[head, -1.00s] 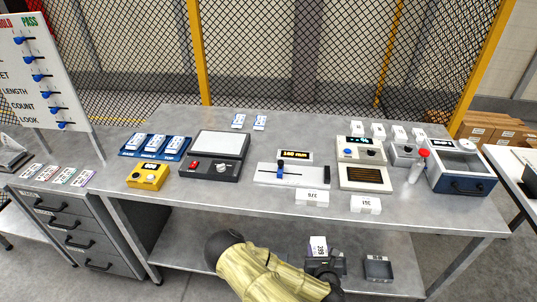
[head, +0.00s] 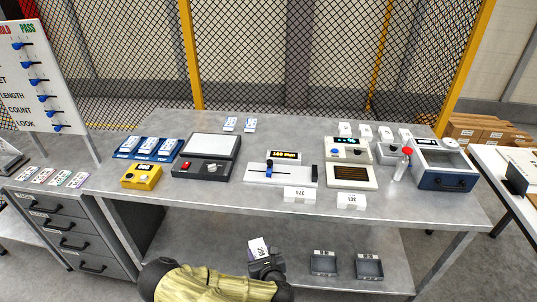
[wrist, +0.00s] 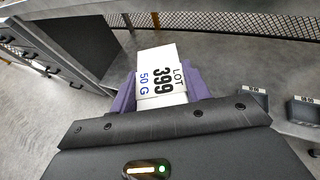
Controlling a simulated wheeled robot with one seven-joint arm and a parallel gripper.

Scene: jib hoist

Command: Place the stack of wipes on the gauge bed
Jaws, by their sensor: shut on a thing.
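The stack of wipes is a white block labelled LOT 399, 50 G, in the wrist view (wrist: 160,75); it also shows in the head view (head: 258,246). My gripper (wrist: 162,92) is shut on it, with a purple finger on each side. In the head view my gripper (head: 263,262) is in front of the bench, lower in the picture than the bench top's front edge.
White blocks labelled 376 (head: 299,195) and 361 (head: 351,201) stand at the bench's front edge by the gauge. A black scale (head: 207,157) is left of it, a slotted unit (head: 352,176) right. Two grey trays, left (head: 323,263) and right (head: 369,267), sit on the lower shelf.

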